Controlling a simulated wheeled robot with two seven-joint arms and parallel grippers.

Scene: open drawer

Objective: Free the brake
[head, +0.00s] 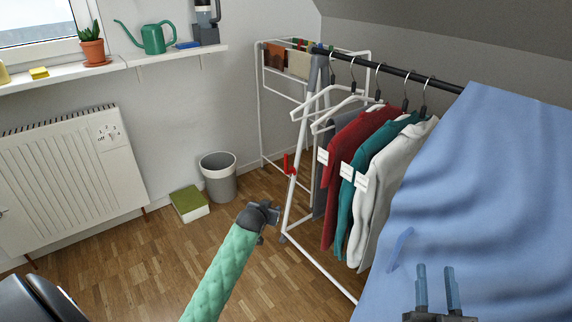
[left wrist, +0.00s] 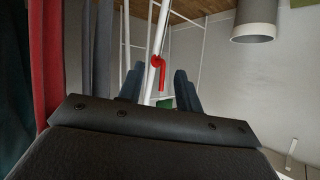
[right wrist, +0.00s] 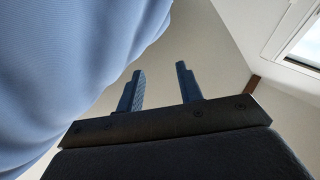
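The brake appears to be a small red lever (head: 289,166) on the white slanted post of the clothes rack (head: 297,180). In the left wrist view the red lever (left wrist: 159,72) has a hooked shape, hanging down beside the white post. My left gripper (head: 274,214) is below and left of the lever in the head view, apart from it. Its two fingers (left wrist: 158,88) are spread, with the lever seen between them and farther off. My right gripper (head: 438,288) is open and empty at lower right, over or near the blue cloth; its fingers (right wrist: 160,82) are apart.
Red, teal and white garments (head: 398,190) hang on the black rail (head: 400,70), with white tags. A blue cloth (head: 480,180) covers the right side. A grey bin (head: 218,180) and a green-topped box (head: 190,204) stand by the wall. Wooden floor (head: 160,260) is clear around my left arm.

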